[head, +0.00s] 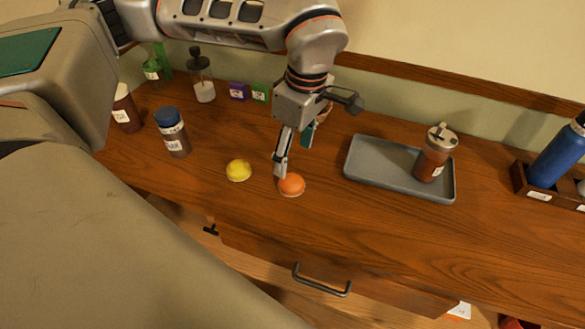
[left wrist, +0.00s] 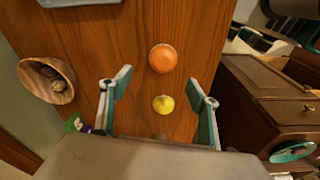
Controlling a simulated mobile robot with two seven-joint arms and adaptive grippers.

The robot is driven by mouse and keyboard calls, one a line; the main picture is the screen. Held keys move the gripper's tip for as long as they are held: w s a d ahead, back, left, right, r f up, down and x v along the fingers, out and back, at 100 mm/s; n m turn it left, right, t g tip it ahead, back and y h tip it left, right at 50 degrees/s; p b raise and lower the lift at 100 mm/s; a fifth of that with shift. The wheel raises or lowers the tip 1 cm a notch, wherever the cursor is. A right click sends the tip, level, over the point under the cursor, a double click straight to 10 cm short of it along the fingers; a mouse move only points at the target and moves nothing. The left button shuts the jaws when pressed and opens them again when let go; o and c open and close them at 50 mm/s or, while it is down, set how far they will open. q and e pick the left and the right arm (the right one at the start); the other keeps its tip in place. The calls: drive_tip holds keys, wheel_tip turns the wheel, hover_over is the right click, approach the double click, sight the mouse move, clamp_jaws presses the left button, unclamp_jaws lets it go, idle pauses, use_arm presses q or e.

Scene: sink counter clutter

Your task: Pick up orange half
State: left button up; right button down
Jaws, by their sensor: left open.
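The orange half (head: 291,185) sits on the wooden counter (head: 230,215), near the front edge. My left gripper (head: 295,150) is above the counter, open and empty. One finger comes down just behind the orange half in the head view; I cannot tell whether they touch. In the left wrist view, the orange half (left wrist: 163,58) lies beyond the open fingertips (left wrist: 158,82), roughly centred between them. A yellow lemon half (head: 238,170) lies left of the orange half; it also shows between the fingers in the left wrist view (left wrist: 163,104). My right gripper is not in view.
A grey tray (head: 362,186) with a brown-red shaker (head: 434,154) stands to the right. A blue-lidded jar (head: 172,132) and other bottles stand at the left. A wooden bowl (left wrist: 47,80) shows at the left in the wrist view.

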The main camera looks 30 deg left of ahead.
sight(292, 178)
use_arm(q)
drive_tip(key=f, duration=0.6)
drive_tip(key=shift+s+f, duration=0.35)
drive_tip(key=shift+f, duration=0.05)
drive_tip(key=shift+a+f, duration=0.1)
drive_tip(key=shift+f, duration=0.35)
drive_tip(key=shift+w, duration=0.1)
drive_tip(key=c, duration=1.2)
